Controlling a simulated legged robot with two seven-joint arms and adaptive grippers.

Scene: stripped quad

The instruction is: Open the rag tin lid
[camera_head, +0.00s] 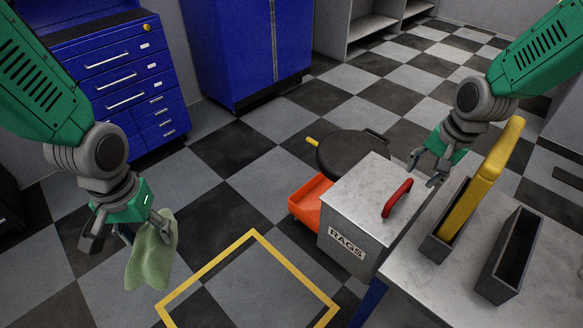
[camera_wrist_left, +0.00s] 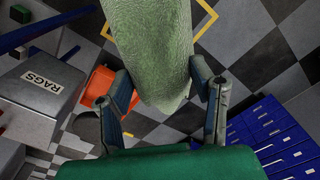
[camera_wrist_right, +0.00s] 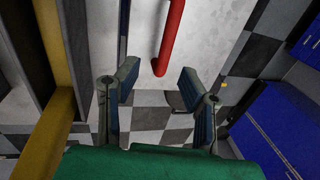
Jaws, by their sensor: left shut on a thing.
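The grey rag tin (camera_head: 345,230), labelled RAGS, stands at the left end of the metal bench; its label side also shows in the left wrist view (camera_wrist_left: 40,85). Its flat lid (camera_head: 350,195) looks closed, with a red handle (camera_head: 397,198) on top. The handle also shows in the right wrist view (camera_wrist_right: 170,38), ahead of the fingers. My right gripper (camera_head: 428,172) is open and empty, just behind and right of the handle, apart from it. My left gripper (camera_head: 127,232) is shut on a green rag (camera_head: 152,255), which hangs over the floor, well left of the tin.
A yellow tool (camera_head: 485,180) stands in a dark holder right of the tin, close to my right gripper. An empty dark holder (camera_head: 510,255) is beside it. An orange bin (camera_head: 306,200) and a round black object (camera_head: 350,153) are behind the tin. Blue cabinets stand behind; yellow tape marks the floor.

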